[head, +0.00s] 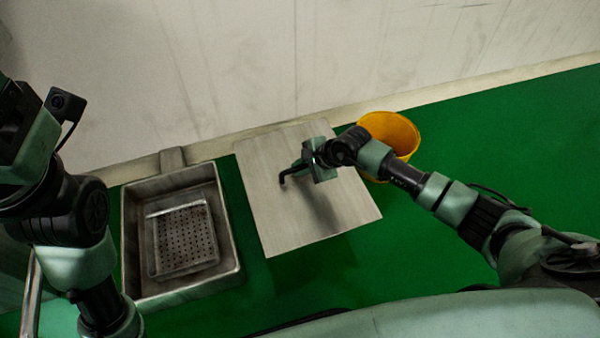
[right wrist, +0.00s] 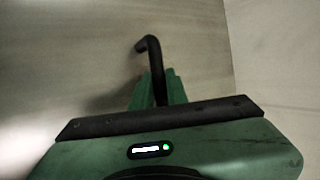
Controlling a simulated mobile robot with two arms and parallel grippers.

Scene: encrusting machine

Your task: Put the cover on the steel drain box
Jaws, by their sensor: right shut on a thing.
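The steel drain box (head: 231,215) stands on the green floor at the left in the head view, open at the top. A perforated steel tray (head: 184,240) lies inside it. The flat steel cover (head: 275,225) is to the right of the box, apart from it, and a shadow falls on it. My right gripper (head: 300,168) is over the cover and shut on its black handle (head: 283,178). In the right wrist view the bent black handle (right wrist: 152,60) rises from between the green fingers, with the cover (right wrist: 90,60) behind. My left arm shows at the left edge; its fingertips are not clearly seen.
A yellow bucket (head: 395,130) stands behind my right forearm, close to the cover's right edge. A pale wall (head: 230,70) with a low ledge runs along the back. Green floor (head: 480,130) is open to the right.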

